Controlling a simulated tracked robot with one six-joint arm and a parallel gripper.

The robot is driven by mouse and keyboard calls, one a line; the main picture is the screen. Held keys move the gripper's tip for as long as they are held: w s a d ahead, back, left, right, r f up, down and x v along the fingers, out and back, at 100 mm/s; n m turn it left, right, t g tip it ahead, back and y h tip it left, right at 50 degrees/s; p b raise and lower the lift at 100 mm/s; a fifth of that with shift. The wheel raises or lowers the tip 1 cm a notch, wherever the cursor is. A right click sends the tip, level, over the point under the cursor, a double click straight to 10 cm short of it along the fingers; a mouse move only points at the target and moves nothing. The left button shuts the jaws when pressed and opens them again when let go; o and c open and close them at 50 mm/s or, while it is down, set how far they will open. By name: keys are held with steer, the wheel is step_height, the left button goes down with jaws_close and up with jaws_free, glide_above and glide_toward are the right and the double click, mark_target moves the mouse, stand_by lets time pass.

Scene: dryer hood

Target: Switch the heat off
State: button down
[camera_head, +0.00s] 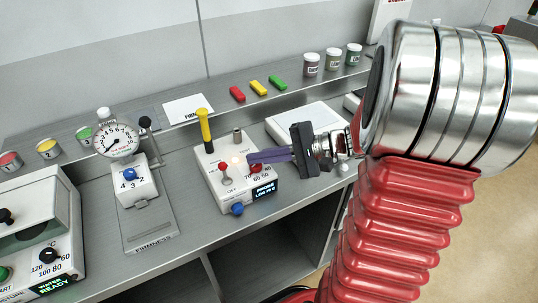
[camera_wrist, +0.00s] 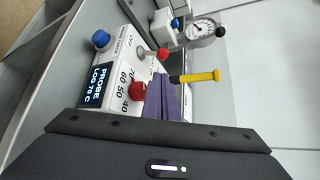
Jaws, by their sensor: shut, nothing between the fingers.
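A white box (camera_head: 213,185) stands on the bench with a metal toggle lever with a red tip (camera_head: 223,167) beside an OFF label. It also has a red knob (camera_wrist: 137,91) by numbers 40 to 70, a blue button (camera_head: 237,209) and a display (camera_head: 264,190) reading PROBE LOG 70 C. A pale glow (camera_head: 237,160) shows on its top. My gripper (camera_head: 250,157) is shut and empty, its purple fingers over the box by the red knob, partly hiding it in the head view. In the wrist view the toggle (camera_wrist: 149,53) lies beyond the fingertips, apart from them.
A yellow-handled tool (camera_head: 205,128) stands upright at the back of the box. A dial gauge stand (camera_head: 119,139) is to its left, and a white unit (camera_head: 38,235) with a WATER READY display is at far left. Jars (camera_head: 333,60) and coloured blocks (camera_head: 258,88) line the back.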

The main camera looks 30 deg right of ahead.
mark_target(224, 171)
steer(key=shift+x, duration=2.95)
steer(key=shift+d, duration=0.2)
steer(key=shift+a, duration=0.15)
steer(key=shift+s, duration=0.15)
